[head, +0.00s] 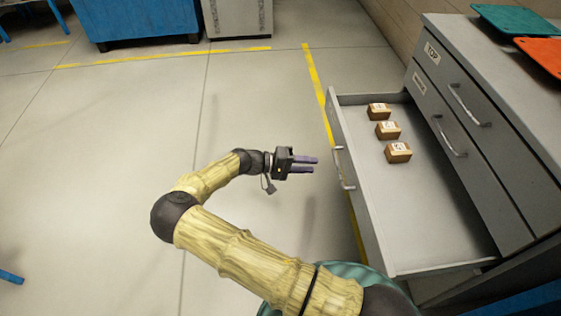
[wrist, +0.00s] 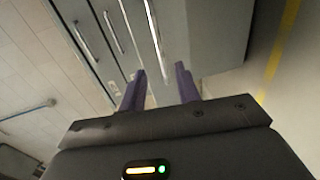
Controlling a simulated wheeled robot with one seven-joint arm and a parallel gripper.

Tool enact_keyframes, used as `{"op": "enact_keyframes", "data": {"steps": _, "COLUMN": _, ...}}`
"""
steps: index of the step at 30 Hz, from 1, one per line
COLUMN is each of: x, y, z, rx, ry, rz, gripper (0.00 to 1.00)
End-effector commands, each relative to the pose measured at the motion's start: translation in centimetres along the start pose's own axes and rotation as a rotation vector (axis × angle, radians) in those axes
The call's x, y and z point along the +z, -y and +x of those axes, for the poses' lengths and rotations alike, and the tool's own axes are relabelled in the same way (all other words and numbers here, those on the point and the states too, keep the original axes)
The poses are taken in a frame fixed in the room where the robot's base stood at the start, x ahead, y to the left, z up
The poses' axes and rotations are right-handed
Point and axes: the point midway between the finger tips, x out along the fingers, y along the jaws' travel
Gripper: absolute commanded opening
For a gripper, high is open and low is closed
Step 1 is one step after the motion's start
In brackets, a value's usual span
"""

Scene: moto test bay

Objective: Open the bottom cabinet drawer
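The grey cabinet (head: 485,120) stands at the right in the head view. Its bottom drawer (head: 440,215) is pulled far out, and its handle (head: 342,168) is on the front panel facing left. The top and middle drawers are shut. My gripper (head: 313,165) is just left of that handle, its two purple fingers pointing at it, with a small gap between. In the wrist view the fingers (wrist: 160,88) are apart with nothing between them, and the drawer front (wrist: 215,35) is beyond them.
Several small brown boxes (head: 388,130) lie in the open drawer. A green tray (head: 515,18) and an orange tray (head: 543,52) rest on the cabinet top. The floor left of the drawer is clear, with yellow lines.

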Motion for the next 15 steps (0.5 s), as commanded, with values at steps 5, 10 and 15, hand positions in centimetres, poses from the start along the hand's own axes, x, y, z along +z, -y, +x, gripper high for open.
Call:
{"op": "enact_keyframes", "data": {"steps": 5, "x": -0.1, "y": 0.0, "z": -3.8, "rx": -0.003, "ry": -0.004, "rz": -0.001, "gripper": 0.32}}
{"op": "enact_keyframes", "data": {"steps": 10, "x": -0.1, "y": 0.0, "z": -6.9, "rx": -0.002, "ry": -0.004, "rz": 0.0, "gripper": 0.32}}
{"op": "enact_keyframes", "data": {"steps": 15, "x": 0.0, "y": 0.0, "z": -8.4, "rx": -0.002, "ry": -0.002, "rz": 0.0, "gripper": 0.32}}
